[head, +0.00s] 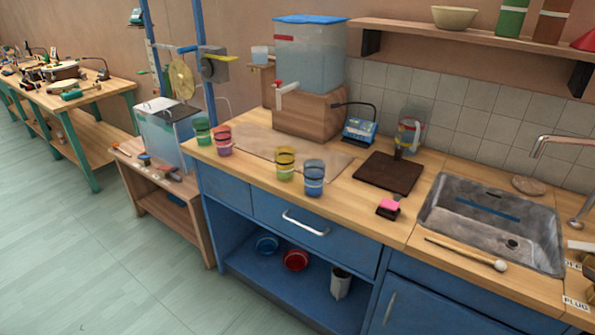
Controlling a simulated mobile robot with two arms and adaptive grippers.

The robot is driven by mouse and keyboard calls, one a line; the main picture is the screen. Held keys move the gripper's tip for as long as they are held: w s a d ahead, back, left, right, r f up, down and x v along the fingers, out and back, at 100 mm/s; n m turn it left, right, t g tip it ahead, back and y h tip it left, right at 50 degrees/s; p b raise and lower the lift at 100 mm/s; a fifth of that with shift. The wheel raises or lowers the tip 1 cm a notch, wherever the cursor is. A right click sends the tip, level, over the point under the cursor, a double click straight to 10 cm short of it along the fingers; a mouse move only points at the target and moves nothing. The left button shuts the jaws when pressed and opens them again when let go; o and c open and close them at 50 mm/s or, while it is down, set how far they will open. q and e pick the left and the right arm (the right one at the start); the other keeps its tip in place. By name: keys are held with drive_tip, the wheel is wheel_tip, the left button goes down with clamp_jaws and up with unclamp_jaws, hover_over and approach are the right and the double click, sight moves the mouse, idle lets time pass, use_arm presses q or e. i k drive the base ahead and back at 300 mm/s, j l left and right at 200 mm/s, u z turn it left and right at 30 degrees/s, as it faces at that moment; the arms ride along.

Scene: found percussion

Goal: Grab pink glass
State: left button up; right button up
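A pink glass (223,140) stands upright on the left part of the wooden counter. A green glass (202,131) stands close to its left, further toward the counter's left end. A yellow-green glass (285,163) and a blue glass (314,177) stand to its right, near the front edge. Neither of my grippers shows in the head view.
The wooden counter (343,200) has a sink (490,215) at the right, with a mallet (466,254) in front. A water tank (308,58) on a wooden block stands behind the glasses. A dark board (388,173) lies right of them. Floor at the left is clear.

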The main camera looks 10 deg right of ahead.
sight(223, 141)
drive_tip(key=i+j+u, duration=0.1)
drive_tip(key=i, duration=0.4)
drive_tip(key=i+j+u, duration=0.1)
drive_tip(key=i+j, duration=0.2)
drive_tip(key=i, duration=0.2)
